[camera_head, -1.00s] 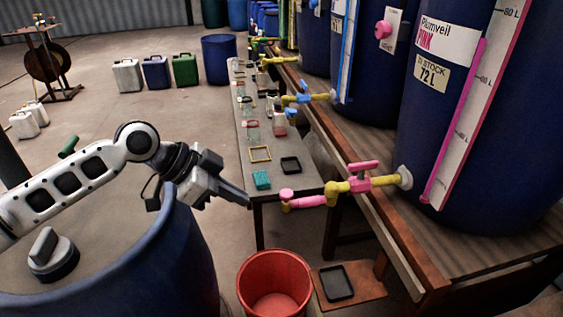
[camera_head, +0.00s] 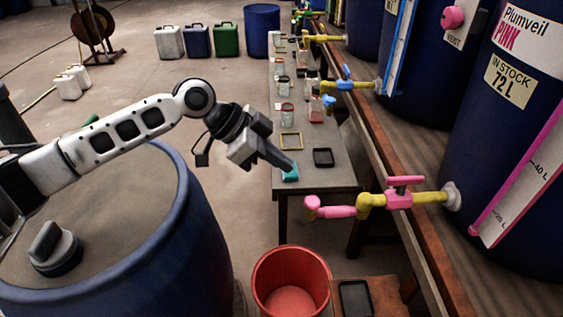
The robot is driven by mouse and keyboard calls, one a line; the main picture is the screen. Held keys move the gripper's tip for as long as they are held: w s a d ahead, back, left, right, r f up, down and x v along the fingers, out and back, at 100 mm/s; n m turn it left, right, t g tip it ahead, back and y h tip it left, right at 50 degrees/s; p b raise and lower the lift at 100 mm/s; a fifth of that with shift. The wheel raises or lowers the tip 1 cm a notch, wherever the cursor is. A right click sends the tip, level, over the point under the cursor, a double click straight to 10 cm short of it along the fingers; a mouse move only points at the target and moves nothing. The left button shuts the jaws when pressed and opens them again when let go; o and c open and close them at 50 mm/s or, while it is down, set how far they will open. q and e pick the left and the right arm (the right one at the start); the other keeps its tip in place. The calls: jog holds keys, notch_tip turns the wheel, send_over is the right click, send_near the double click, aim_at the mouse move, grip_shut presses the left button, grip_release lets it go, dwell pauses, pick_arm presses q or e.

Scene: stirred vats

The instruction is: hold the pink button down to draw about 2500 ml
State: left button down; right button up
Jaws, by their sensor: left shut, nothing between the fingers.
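The pink tap (camera_head: 405,195) on the Plumveil PINK vat (camera_head: 500,130) has a yellow pipe and a pink lever on top. A round pink button-like end (camera_head: 311,205) sits at the tip of its spout. Another round pink knob (camera_head: 453,17) is on a VENT panel higher up. A red bucket (camera_head: 262,285) stands on the floor below the spout; its inside looks pale red, and I cannot tell whether it holds liquid. My left gripper (camera_head: 288,165) is shut and empty, in front of the table, up and left of the spout end and apart from it. My right gripper is out of view.
A narrow table (camera_head: 330,178) carries a teal block (camera_head: 290,175), a black tray (camera_head: 323,157), a yellow frame and several jars. A large blue barrel (camera_head: 180,240) stands at left under my arm. A wooden rack edge (camera_head: 425,250) runs along the right.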

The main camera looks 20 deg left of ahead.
pick_arm(q)
send_over(317, 200)
jog(key=s+a, duration=0.1)
jog(key=a, duration=0.1)
jog(key=f, duration=0.5)
jog(key=shift+s+a+f, duration=0.1)
jog(key=shift+a+f, duration=0.05)
jog(key=shift+a, duration=0.05)
jog(key=shift+a+f, duration=0.15)
jog(key=shift+f, duration=1.8)
